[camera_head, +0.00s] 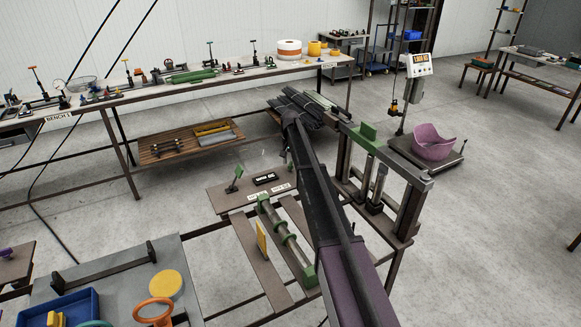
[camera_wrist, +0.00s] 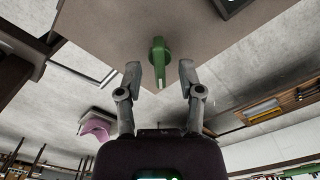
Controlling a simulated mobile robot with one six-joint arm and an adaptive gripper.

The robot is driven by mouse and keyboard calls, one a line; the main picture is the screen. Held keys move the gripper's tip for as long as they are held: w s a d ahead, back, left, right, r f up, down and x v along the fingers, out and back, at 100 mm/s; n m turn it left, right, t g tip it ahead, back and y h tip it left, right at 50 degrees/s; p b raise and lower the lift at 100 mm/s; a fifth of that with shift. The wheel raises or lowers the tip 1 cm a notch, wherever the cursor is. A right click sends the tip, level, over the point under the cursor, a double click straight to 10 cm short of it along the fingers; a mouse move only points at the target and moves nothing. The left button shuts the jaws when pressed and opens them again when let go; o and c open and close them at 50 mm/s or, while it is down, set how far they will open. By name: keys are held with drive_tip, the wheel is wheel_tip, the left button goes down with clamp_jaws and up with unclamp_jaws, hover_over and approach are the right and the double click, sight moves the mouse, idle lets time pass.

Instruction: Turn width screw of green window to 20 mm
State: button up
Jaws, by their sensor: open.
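A green upright screw handle (camera_head: 235,180) stands on a brown plate (camera_head: 221,198), left of my arm. In the wrist view, a green handle (camera_wrist: 159,52) appears in line with the gap between my fingers, and I cannot tell its exact depth from the tips. My gripper (camera_wrist: 160,76) is open and holds nothing. In the head view my arm largely hides my gripper. A black sign (camera_head: 265,178) and small white labels (camera_head: 253,196) sit beside the handle; I cannot read a width value.
A green-fitted frame with rods (camera_head: 283,232) lies in front of the plate. A metal frame with a green block (camera_head: 368,132) stands right of my arm. A purple bowl (camera_head: 432,146) rests on a scale. A long bench (camera_head: 150,92) with tools stands behind.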

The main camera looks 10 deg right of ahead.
drive_tip(key=shift+f, duration=0.35)
clamp_jaws()
